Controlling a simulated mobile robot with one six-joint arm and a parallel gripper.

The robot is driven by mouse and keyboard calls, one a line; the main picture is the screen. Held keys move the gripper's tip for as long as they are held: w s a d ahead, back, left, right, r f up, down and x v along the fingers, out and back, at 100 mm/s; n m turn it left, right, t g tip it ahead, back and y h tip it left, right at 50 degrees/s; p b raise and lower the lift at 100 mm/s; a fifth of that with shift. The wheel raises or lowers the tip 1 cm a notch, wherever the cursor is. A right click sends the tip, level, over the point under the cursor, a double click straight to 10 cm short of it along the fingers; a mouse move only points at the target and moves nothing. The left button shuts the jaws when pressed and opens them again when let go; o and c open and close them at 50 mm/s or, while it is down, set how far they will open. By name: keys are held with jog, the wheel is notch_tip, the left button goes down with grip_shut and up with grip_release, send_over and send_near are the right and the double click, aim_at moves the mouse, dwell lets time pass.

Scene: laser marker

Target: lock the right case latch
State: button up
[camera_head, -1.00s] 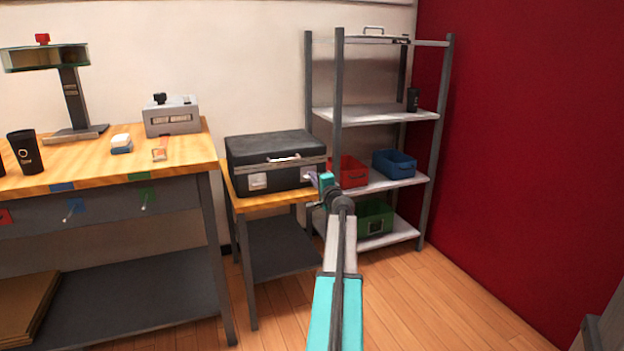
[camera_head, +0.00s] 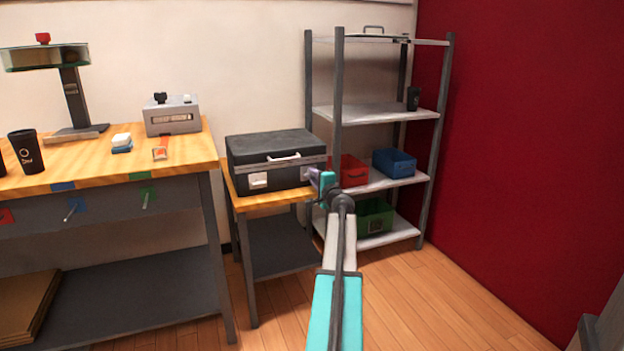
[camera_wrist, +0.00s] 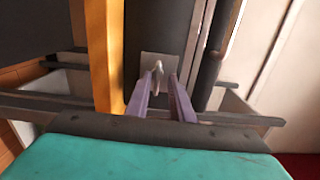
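A dark hard case (camera_head: 270,146) with its lid closed stands on a small wooden-topped stand (camera_head: 266,200). Its handle (camera_head: 283,158) is on the front, and the left latch (camera_head: 258,180) shows as a pale plate. My gripper (camera_head: 312,175) is at the front right end of the case and covers the right latch there. In the wrist view the right latch (camera_wrist: 157,68) shows as a pale tab on a grey plate, just beyond my fingertips (camera_wrist: 163,77). The two purple fingers are apart with nothing visibly held. Whether a fingertip touches the tab I cannot tell.
The stand's wooden edge (camera_wrist: 104,60) runs close to the left of my fingers in the wrist view. A metal shelf (camera_head: 375,115) with red, blue and green bins is just right of the case. A workbench (camera_head: 180,152) stands to the left.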

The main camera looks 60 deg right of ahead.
jog(key=shift+w+f, duration=0.1)
jog(key=shift+f, duration=0.15)
jog(key=shift+f, duration=0.1)
dwell(0.3)
jog(key=p+v, duration=0.2)
jog(key=v, duration=1.1)
jog(key=shift+s+a, duration=0.25)
jog(key=shift+s, duration=0.1)
jog(key=shift+w, duration=0.1)
dwell(0.4)
